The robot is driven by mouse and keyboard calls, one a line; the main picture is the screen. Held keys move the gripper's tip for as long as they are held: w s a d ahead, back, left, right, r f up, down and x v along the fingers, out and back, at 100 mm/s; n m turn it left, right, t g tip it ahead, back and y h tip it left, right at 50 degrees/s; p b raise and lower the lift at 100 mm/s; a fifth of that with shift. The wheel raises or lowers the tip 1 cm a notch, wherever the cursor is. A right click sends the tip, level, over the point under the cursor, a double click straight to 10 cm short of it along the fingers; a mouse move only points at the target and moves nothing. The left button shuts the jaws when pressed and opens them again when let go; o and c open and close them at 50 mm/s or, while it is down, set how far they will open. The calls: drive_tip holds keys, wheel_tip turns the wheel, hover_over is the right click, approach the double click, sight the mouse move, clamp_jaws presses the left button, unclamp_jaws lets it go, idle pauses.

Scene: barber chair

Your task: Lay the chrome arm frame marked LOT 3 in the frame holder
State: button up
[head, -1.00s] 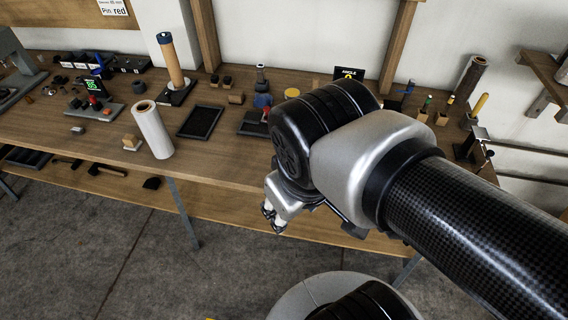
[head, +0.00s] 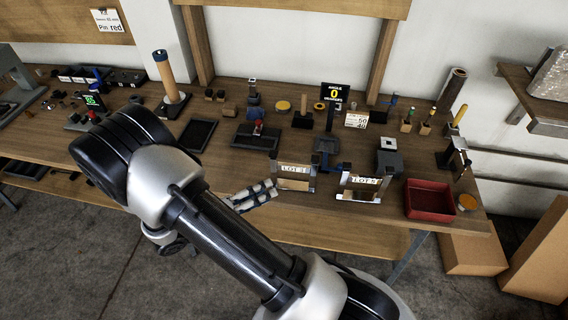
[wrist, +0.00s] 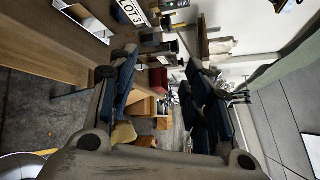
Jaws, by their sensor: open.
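Two chrome arm frames with white labels stand near the table's front edge in the head view. The left frame (head: 295,184) has a label that looks like LOT 1. The right frame (head: 360,194) has small print that looks like LOT 3. A LOT 3 label (wrist: 131,11) reads clearly at the top of the wrist view, with a chrome piece (wrist: 86,19) beside it. My gripper (head: 268,190) is open and empty, just left of the left frame. Its two dark fingers (wrist: 160,95) show apart in the wrist view. I cannot tell which fixture is the frame holder.
A dark blue stand (head: 327,147) sits below a display (head: 335,96) reading 0. A black fixture (head: 256,140) with a red knob stands behind my gripper. A red tray (head: 430,201) is at the right front. Cardboard boxes (head: 472,252) stand on the floor at right.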

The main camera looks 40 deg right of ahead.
wheel_tip(320, 180, down, 6)
drive_tip(key=w+n+t+h, duration=0.2)
drive_tip(key=n+t, duration=0.2)
drive_tip(key=n, duration=0.3)
drive_tip(key=n+b, duration=0.1)
approach(292, 169)
drive_tip(key=shift+t, duration=0.3)
drive_tip(key=d, duration=0.5)
drive_tip(key=shift+d, duration=0.1)
drive_tip(key=shift+w+d+r+b, duration=0.1)
drive_tip(key=shift+w+d+b, duration=0.25)
drive_tip(key=shift+d, duration=0.6)
drive_tip(key=shift+w+d+b, duration=0.25)
drive_tip(key=shift+d+b, duration=0.05)
drive_tip(key=shift+d, duration=0.6)
drive_tip(key=shift+w+d+r+b, duration=0.1)
drive_tip(key=shift+w+d+b, duration=0.2)
drive_tip(key=shift+d, duration=0.65)
drive_tip(key=shift+s, duration=0.1)
clamp_jaws()
